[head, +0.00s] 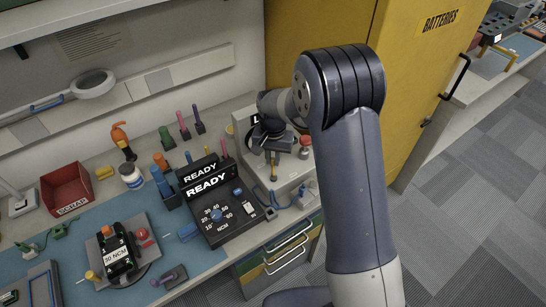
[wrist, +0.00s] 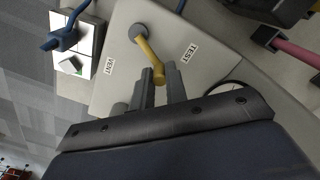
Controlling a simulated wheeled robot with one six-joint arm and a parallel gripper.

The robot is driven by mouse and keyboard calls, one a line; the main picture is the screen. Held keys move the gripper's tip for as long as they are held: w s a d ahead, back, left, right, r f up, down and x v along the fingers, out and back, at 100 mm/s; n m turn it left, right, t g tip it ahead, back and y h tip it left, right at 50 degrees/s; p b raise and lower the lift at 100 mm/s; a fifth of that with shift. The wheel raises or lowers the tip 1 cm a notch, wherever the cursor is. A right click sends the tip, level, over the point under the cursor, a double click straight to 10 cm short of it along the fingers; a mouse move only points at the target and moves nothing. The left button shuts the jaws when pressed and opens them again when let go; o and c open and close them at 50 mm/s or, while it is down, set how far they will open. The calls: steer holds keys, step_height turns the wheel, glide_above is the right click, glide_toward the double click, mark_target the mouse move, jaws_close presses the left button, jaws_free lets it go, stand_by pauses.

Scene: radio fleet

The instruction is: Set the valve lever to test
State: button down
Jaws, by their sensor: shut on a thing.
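The valve lever (wrist: 148,50) is a yellow bar on a grey round pivot, on a pale panel. In the wrist view its free end points between the TEST label (wrist: 190,55) on the right and the VENT label (wrist: 110,66) on the left, at neither one. My gripper (wrist: 161,84) is shut on the lever's free end, with a finger on each side. In the head view my gripper (head: 273,153) is over the pale box right of the READY console; the yellow lever (head: 273,173) shows just below it, and the labels cannot be read there.
The READY console (head: 218,208) stands close left of the box. A yellow cabinet (head: 412,75) rises behind my arm on the right. Drawers (head: 287,248) are under the bench. A pink-handled tool (wrist: 290,45) lies at the right in the wrist view.

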steer(key=shift+a+f+n+b, duration=0.1)
steer(key=shift+a+n+b, duration=0.4)
steer(key=shift+n+b, duration=0.45)
steer(key=shift+s+a+n, duration=0.15)
steer(key=shift+a+n, duration=0.05)
steer(key=shift+n, duration=0.45)
steer(key=shift+s+a+n, duration=0.1)
steer(key=shift+a+n, duration=0.05)
steer(key=shift+n, duration=0.45)
steer(key=c, duration=1.4)
jaws_free()
step_height(320, 180, up, 11)
steer(key=b, duration=0.1)
